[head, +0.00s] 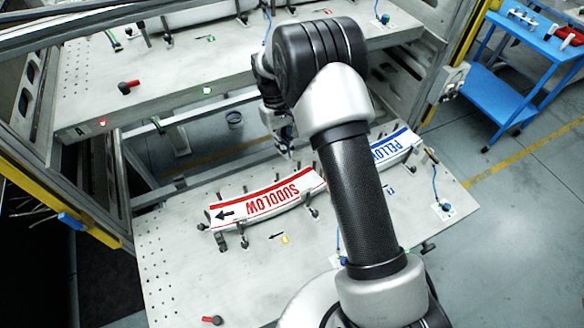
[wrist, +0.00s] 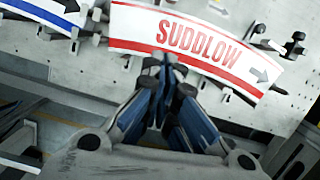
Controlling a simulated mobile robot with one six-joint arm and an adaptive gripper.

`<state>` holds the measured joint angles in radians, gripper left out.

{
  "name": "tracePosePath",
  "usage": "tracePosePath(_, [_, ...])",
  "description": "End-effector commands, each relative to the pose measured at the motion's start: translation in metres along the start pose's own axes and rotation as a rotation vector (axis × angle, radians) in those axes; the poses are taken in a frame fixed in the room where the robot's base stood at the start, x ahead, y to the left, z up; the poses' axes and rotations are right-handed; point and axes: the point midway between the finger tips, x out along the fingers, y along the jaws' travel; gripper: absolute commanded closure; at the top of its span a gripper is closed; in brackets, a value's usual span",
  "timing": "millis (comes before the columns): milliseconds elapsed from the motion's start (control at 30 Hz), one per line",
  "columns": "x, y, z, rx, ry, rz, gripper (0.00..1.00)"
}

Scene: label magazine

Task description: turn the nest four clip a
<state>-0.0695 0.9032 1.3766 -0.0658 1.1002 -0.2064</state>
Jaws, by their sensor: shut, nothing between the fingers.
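A curved white label with red edges reading SUDDLOW (head: 270,201) lies on the perforated grey plate, with small dark clips along its edges. It also fills the upper middle of the wrist view (wrist: 200,40). One clip (head: 314,212) stands at its near edge, and in the wrist view a dark clip (wrist: 293,46) shows at upper right. I cannot tell which clip is nest four clip a. My gripper (wrist: 164,62) is shut and empty, its tips over or at the label's lower edge in the wrist view; contact is unclear. In the head view my arm mostly hides it.
A blue-edged label (head: 392,148) lies to the right, partly behind my arm. An upper shelf (head: 165,88) with a red-handled part (head: 128,87) overhangs behind. Metal posts and yellow rails flank the plate. A blue cart (head: 530,50) stands at upper right.

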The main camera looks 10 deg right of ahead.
Motion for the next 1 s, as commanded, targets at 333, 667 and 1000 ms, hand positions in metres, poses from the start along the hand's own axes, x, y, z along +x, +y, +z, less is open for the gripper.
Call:
tracePosePath(333, [0.060,0.000,0.001,0.000,-0.005,-0.002,1.00])
tracePosePath(667, [0.103,0.000,0.019,0.001,-0.001,-0.001,1.00])
tracePosePath(1000, [0.108,0.000,0.039,0.000,0.000,0.000,1.00])
